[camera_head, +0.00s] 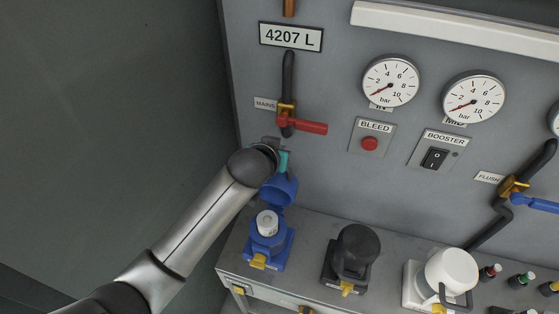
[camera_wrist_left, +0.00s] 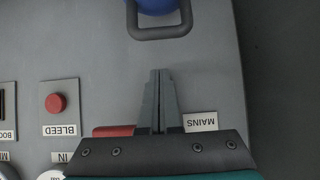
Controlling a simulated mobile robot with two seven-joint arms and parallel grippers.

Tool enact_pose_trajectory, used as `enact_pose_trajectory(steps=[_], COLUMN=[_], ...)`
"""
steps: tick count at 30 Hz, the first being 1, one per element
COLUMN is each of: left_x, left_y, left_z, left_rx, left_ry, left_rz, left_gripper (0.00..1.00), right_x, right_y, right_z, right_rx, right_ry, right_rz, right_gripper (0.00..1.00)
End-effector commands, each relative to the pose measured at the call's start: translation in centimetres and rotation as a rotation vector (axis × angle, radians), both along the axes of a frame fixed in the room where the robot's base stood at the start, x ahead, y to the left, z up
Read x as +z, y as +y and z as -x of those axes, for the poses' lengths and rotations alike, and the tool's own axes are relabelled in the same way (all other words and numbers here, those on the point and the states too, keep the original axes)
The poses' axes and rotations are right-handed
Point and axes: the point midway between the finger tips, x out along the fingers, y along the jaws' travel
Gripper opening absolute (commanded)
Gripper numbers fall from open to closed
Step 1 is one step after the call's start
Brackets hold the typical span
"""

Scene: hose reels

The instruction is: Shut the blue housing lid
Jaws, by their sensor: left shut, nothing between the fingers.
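The blue housing (camera_head: 268,246) stands on the ledge with a white cartridge (camera_head: 267,222) upright in it and a yellow latch at its front. Its blue lid (camera_head: 281,190) is open, raised at the back of the housing. The lid's rim and grey loop handle show at the top of the left wrist view (camera_wrist_left: 157,6). My left gripper (camera_wrist_left: 158,72) is shut and empty, its fingertips short of the handle in that view. In the head view, my wrist hides most of the gripper (camera_head: 284,160) just above the lid. My right gripper is not in view.
The red MAINS lever (camera_head: 305,126) is close above my left gripper. A black housing (camera_head: 354,250) and a white housing (camera_head: 447,275) stand to the right on the ledge. The BLEED button (camera_head: 369,143) and gauges are on the panel. Left of the cabinet is open.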

Motion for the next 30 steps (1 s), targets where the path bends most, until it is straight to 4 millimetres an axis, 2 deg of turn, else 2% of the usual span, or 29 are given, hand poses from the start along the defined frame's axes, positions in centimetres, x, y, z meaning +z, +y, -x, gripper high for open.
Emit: enact_pose_trajectory(steps=[12,15,21,30], left_x=[-2.8,-3.0,-3.5,-3.7], left_y=[-1.2,-0.6,0.0,0.1], left_z=[-3.6,-1.8,-0.1,0.3], left_rx=[-0.001,-0.002,-0.002,-0.001], left_ry=[0.001,0.003,0.001,0.0], left_rz=[-0.001,-0.002,-0.001,0.0], left_gripper=[0.0,0.0,0.0,0.0], right_x=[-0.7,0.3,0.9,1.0], right_y=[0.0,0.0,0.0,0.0], right_z=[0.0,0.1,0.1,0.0], right_rx=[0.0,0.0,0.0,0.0], right_ry=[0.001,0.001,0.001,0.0], right_rz=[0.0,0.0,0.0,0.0], right_gripper=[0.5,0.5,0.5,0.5])
